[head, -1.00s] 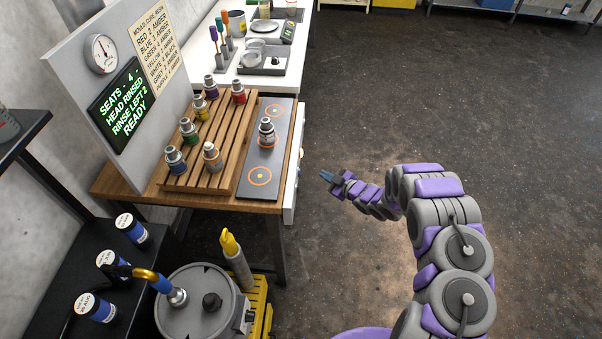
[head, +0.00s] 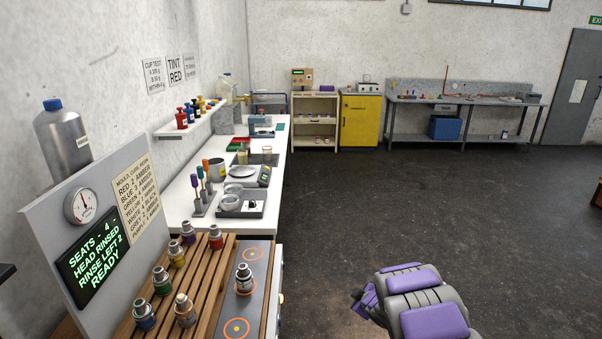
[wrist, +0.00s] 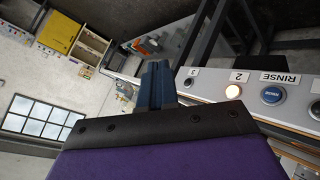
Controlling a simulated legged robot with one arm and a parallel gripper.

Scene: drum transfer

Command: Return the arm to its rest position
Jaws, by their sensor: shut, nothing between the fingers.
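My gripper's blue fingers (wrist: 157,85) are shut against each other with nothing between them in the wrist view. In the head view my purple and grey arm is at the lower right, right of the wooden bench and apart from it. Its folded links and the frame's lower edge leave the fingertips unclear there.
The slatted wooden rack (head: 205,285) holds several coloured-band bottles. A silver bottle (head: 243,280) stands on the grey plate (head: 256,306) beside it. A readout board (head: 92,262) stands at the left. Open floor (head: 400,200) lies beyond and right of my arm.

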